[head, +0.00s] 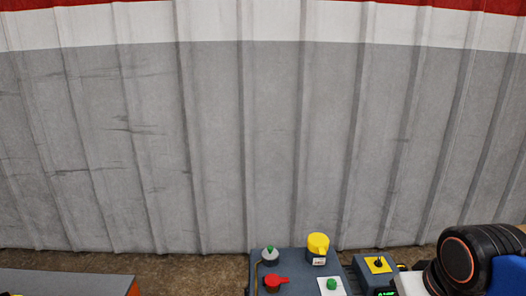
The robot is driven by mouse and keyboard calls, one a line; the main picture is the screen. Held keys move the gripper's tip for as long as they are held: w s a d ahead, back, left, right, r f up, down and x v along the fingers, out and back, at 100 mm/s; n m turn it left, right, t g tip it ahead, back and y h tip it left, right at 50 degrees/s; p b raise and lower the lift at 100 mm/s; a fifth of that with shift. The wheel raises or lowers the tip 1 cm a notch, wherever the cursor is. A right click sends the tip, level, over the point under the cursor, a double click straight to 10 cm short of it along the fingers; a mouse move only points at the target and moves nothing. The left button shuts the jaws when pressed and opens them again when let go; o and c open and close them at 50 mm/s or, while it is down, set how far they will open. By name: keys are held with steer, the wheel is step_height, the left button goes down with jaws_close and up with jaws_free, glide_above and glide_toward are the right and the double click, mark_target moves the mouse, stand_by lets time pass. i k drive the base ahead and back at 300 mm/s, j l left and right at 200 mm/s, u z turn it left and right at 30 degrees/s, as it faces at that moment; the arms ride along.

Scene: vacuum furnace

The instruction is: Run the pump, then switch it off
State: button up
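A dark blue-grey unit (292,262) stands at the bottom centre, cut off by the lower edge. On it are a yellow capped cylinder (318,243) with a small label, a red handle or knob (275,282), a grey round fitting with a green top (270,254), and a green button (332,283) on a white plate. To its right is a smaller dark box (365,268) with a black toggle switch (379,262) on a yellow plate. I cannot tell which control runs the pump or how the toggle is set. My gripper is not in view.
My arm's dark joint shows at the bottom right, close to the toggle box. A grey flat-topped thing (65,283) with an orange end lies at the bottom left. A ribbed grey wall (270,140) with white and red bands fills the background. Brown floor (195,272) lies between.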

mark_target(377, 263)
steer(key=l+z, duration=0.45)
steer(key=k+l, duration=0.2)
steer(key=k, duration=0.15)
steer(key=k+l, duration=0.2)
steer(key=k, duration=0.2)
steer(key=i+j, duration=0.15)
steer(key=i, duration=0.3)
steer(key=i+j+u, duration=0.15)
steer(key=i, duration=0.3)
